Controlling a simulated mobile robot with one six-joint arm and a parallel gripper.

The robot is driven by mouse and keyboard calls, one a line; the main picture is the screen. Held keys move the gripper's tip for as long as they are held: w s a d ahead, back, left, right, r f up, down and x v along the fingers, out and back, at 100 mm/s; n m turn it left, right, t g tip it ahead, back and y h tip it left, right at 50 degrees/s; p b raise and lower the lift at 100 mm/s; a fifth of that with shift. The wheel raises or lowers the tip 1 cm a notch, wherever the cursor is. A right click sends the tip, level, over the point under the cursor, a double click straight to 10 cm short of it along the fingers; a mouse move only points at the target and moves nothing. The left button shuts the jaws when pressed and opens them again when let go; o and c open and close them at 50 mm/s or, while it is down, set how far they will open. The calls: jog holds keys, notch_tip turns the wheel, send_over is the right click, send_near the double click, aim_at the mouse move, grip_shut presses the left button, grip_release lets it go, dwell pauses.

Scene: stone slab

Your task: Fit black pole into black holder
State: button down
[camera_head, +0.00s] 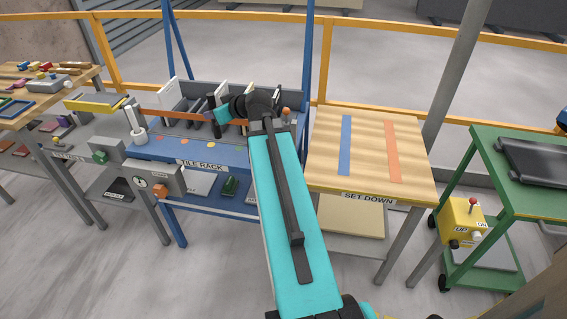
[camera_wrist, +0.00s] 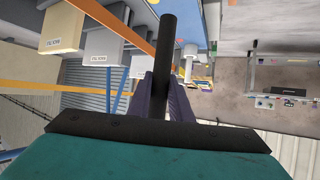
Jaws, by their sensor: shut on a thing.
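The black pole (camera_wrist: 168,40) is a plain dark cylinder. In the wrist view it stands between the two dark fingers of my gripper (camera_wrist: 165,84), which is shut on it, and it reaches past the fingertips to the top of the picture. In the head view my gripper is small and partly hidden by my own wrist, above the blue tile rack table (camera_head: 180,147). A short dark upright piece, apparently the pole (camera_head: 211,101), shows just left of my teal wrist end. I cannot pick out the black holder with certainty in either view.
The rack's white and dark upright dividers (camera_head: 172,92) stand close around my wrist. A wooden set-down table (camera_head: 366,140) with blue and orange strips is at the right. A yellow rail (camera_head: 400,112) runs behind.

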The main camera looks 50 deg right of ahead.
jog(key=s+d+f+n+y+b, duration=0.1)
jog(key=s+d+f+b, duration=0.1)
jog(key=s+d, duration=1.3)
jog(key=shift+s+d+b, duration=0.4)
jog(key=shift+d+b, duration=0.1)
jog(key=shift+d, duration=0.35)
jog(key=shift+f, duration=0.1)
notch_tip(320, 180, down, 6)
jog(key=p, duration=0.1)
jog(key=shift+f, duration=0.15)
jog(key=shift+f+p, duration=0.4)
jog(key=shift+f, duration=1.4)
jog(key=shift+f, duration=0.15)
jog(key=c, duration=1.6)
grip_release()
